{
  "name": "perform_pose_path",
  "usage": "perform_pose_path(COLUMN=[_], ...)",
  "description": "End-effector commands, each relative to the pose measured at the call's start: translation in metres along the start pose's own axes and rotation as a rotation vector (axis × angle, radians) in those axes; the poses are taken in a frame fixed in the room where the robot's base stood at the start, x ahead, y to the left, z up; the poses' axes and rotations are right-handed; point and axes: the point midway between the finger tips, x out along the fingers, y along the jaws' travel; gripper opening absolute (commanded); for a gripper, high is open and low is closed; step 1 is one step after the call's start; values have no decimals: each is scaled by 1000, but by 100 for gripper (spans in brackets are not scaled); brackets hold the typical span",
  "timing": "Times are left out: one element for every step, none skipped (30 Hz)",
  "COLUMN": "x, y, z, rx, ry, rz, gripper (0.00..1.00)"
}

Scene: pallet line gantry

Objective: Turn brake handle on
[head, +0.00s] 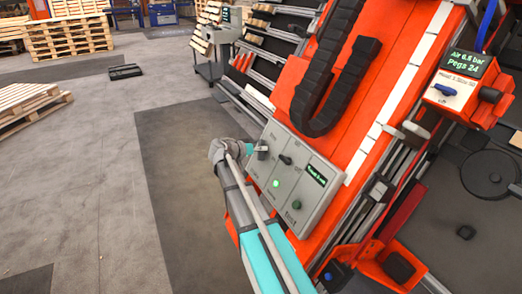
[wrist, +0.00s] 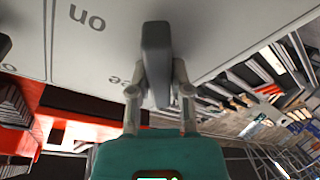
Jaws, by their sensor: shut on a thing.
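The grey control panel (head: 300,222) sits on the orange machine body and carries several controls. The brake handle (wrist: 156,50) is a dark grey lever standing out from the panel. My gripper (wrist: 158,92) is shut on it, with one finger on each side. An upside-down "on" label shows on the panel in the wrist view, to the left of the handle. In the head view, my gripper (head: 262,150) is at the panel's upper left corner. There the handle is small and mostly hidden by the fingers, so its exact setting is hard to tell.
A second dark knob (head: 285,159), a green lit button (head: 276,183) and a small display (head: 316,175) are on the same panel. A black cable chain (head: 318,85) lies above it. An orange box with a display (head: 464,66) stands at right. Open floor (head: 80,170) lies left.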

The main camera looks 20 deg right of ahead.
Motion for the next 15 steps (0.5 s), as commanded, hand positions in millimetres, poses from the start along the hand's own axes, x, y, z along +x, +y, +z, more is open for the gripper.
perform_pose_path(x=[0, 0, 0, 0, 0, 0, 0, -1, -1, -1, -1, -1, -1, -1, -1], y=[0, 0, 0, 0, 0, 0, 0, 0, 0, 0, 0, 0, 0, 0, 0], z=[0, 0, 0, 0, 0, 0, 0, 0, 0, 0, 0, 0, 0, 0, 0], rx=[-2, -4, -9, -13, -18, -28, -36, -44, -59, -72, -85, -105, -122, -139, -166], ry=[0, 0, 0, 0, -1, -1, -1, -1, -1, -1, -1, -1, -1, -1, -1], rz=[1, 0, 0, -1, -2, -4, -6, -8, -11, -13, -16, -20, -24, -28, -34], gripper=[0, 0, 0, 0, 0, 0, 0, 0, 0, 0, 0, 0, 0, 0, 0])
